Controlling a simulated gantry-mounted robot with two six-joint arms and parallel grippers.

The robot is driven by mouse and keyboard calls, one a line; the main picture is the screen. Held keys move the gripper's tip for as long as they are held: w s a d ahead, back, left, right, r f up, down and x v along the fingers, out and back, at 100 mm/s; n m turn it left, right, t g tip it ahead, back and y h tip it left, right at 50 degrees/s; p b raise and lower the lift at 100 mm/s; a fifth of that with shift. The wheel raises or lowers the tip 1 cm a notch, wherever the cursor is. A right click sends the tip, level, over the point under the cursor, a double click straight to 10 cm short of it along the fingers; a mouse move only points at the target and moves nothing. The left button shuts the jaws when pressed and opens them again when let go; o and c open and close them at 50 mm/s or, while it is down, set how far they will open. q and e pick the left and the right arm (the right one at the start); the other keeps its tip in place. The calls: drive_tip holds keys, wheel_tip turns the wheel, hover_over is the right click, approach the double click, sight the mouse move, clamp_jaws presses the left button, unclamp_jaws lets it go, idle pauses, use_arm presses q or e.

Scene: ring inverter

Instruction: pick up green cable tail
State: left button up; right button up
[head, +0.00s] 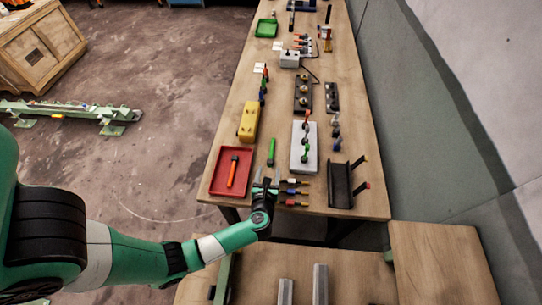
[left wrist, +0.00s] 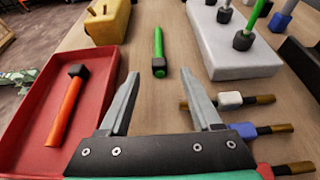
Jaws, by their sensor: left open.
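The green cable tail (head: 271,152) is a short green rod with a black end, lying on the wooden table between the red tray and the pale grey block. It also shows in the left wrist view (left wrist: 158,45), its black end towards me. My left gripper (head: 267,174) is open and empty at the near end of the table. In the left wrist view its fingertips (left wrist: 160,76) point at the tail, which lies just beyond the gap between them. My right gripper is not in view.
The red tray (head: 215,185) holding an orange tail (head: 233,173) is close on the left. The pale grey block (head: 296,161) with green-topped posts stands on the right. Several short connectors (left wrist: 230,99) lie right of the gripper. A yellow block (head: 249,122) stands farther back.

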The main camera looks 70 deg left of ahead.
sight(270, 163)
use_arm(q)
drive_tip(key=b+x, duration=0.1)
drive_tip(key=x, duration=0.4)
drive_tip(key=shift+r, duration=0.15)
clamp_jaws()
